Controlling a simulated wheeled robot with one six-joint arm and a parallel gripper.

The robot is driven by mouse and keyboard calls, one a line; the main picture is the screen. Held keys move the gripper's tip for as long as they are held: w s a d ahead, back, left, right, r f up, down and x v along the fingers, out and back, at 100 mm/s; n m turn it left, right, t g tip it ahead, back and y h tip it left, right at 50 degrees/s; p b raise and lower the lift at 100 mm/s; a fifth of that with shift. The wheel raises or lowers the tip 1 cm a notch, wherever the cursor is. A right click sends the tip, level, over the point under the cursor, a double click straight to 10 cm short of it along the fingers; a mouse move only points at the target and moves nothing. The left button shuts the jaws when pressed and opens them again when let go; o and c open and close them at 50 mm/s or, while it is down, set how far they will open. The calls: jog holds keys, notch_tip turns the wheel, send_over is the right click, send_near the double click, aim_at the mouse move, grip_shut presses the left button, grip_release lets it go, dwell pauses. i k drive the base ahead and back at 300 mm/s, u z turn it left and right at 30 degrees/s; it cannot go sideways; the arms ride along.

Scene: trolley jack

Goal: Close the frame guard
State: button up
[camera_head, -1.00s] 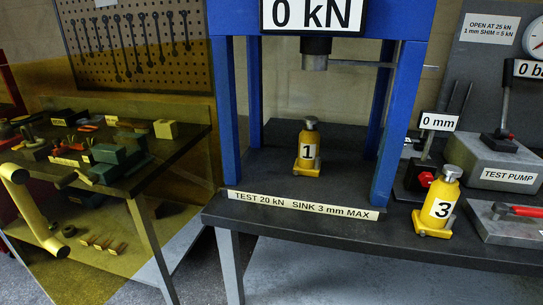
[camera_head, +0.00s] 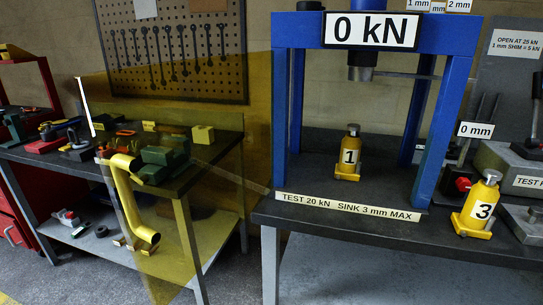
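The frame guard (camera_head: 215,120) is a see-through amber panel at the left of the blue press frame (camera_head: 431,130). It stands swung open, out to the left and toward me, over the view of the left bench. Its yellow tubular handle (camera_head: 133,200) is upright near the panel's outer edge. The front opening of the press is uncovered, and yellow jack 1 (camera_head: 348,157) stands upright inside. The display on top reads 0 kN (camera_head: 371,31). My gripper is not in view.
The left bench (camera_head: 200,173) holds green vices and tools behind the guard. Yellow jack 3 (camera_head: 478,207) stands at the right of the press bench (camera_head: 390,235), beside the pump (camera_head: 510,165). Grey floor (camera_head: 85,275) shows at lower left.

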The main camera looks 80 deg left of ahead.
aim_at(120, 164)
jog(key=z, duration=0.05)
jog(key=k, duration=0.75)
jog(key=u, duration=2.1)
